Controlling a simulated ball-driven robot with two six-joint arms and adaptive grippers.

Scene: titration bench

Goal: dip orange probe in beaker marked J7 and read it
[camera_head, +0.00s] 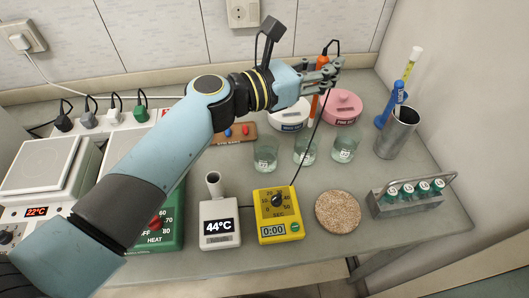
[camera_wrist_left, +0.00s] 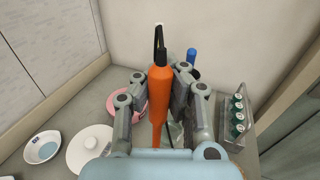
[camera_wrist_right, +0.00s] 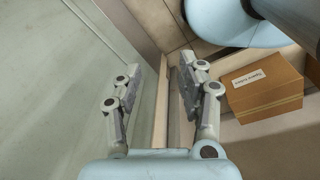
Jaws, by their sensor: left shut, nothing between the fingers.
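The orange probe (camera_head: 321,80) is upright at my left gripper (camera_head: 330,74), above the back of the bench. In the left wrist view, the probe (camera_wrist_left: 160,92) stands in line with the fingers. My left gripper is shut, with no grip on the probe. Three clear beakers stand mid-bench: left (camera_head: 265,156), middle (camera_head: 305,150) and right (camera_head: 345,147). Their labels are too small to read, so I cannot tell which is J7. A white meter (camera_head: 219,224) reads 44°C; its tube holder looks empty. My right gripper (camera_wrist_right: 157,84) is open and empty.
A thin black cable crosses the bench. A cardboard box (camera_wrist_right: 262,88) shows in the right wrist view.

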